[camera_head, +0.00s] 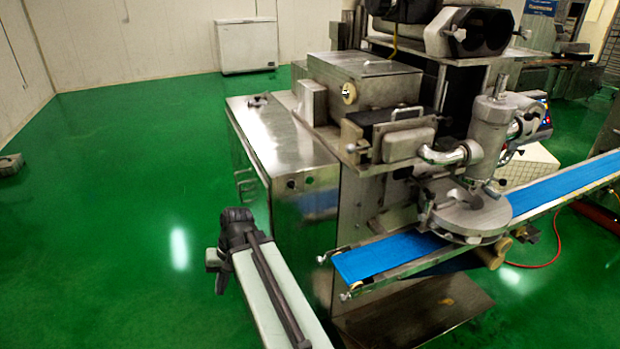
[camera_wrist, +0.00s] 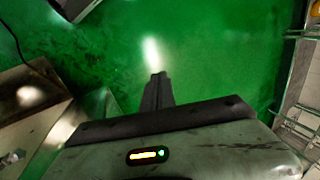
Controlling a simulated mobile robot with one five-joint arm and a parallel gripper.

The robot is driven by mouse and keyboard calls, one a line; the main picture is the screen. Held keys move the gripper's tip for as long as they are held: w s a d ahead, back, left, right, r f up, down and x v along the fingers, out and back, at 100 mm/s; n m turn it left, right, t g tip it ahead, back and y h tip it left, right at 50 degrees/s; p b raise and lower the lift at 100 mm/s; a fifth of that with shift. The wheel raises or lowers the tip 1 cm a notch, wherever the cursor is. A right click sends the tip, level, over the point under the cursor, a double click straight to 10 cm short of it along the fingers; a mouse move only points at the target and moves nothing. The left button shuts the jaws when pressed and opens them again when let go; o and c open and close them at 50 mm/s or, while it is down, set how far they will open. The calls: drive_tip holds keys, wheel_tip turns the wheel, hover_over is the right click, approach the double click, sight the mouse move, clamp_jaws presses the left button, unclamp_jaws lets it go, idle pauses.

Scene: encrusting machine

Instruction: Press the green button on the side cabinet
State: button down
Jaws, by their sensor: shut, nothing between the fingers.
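The side cabinet (camera_head: 286,140) is a steel box with a flat top, at the left of the machine. Two small round controls (camera_head: 299,182) show high on its front face, too small and dark for me to tell which is green. My gripper (camera_head: 221,284) hangs over the green floor, left of and apart from the cabinet, at the end of my pale arm. In the wrist view, its dark fingers (camera_wrist: 157,78) are together and empty, with bare floor beyond their tips. No green button can be made out in the wrist view.
The blue conveyor belt (camera_head: 385,257) juts out at the right of the cabinet, under the steel machine (camera_head: 400,130). A white chest freezer (camera_head: 245,45) stands at the far wall. The green floor (camera_head: 110,220) at the left is mostly clear.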

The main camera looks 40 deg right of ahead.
sight(310, 180)
drive_tip(key=s+d+r+m+t+p, duration=0.1)
drive_tip(key=s+d+r+m+t, duration=0.2)
drive_tip(key=d, duration=0.8)
drive_tip(key=s+d+r+m+t+p, duration=0.1)
drive_tip(key=s+d+r+m+t, duration=0.2)
drive_tip(key=d+r, duration=0.5)
drive_tip(key=s+d+r+m+t+p, duration=0.1)
drive_tip(key=s+d+r+m+t, duration=0.2)
drive_tip(key=d, duration=1.3)
wheel_tip(310, 180, up, 3)
drive_tip(key=m+t, duration=0.1)
drive_tip(key=m, duration=0.3)
drive_tip(key=shift+s+r+t+y+p, duration=0.15)
drive_tip(key=shift+s+t+y+p, duration=0.15)
drive_tip(key=shift+s+t+p, duration=0.1)
drive_tip(key=shift+w, duration=0.1)
drive_tip(key=shift+w+d, duration=0.5)
drive_tip(key=shift+w, duration=0.85)
drive_tip(key=shift+w+d, duration=0.55)
drive_tip(key=shift+w, duration=0.8)
drive_tip(key=shift+w+d, duration=0.5)
drive_tip(key=shift+w, duration=0.85)
drive_tip(key=shift+w+d, duration=0.15)
drive_tip(key=shift+w, duration=0.2)
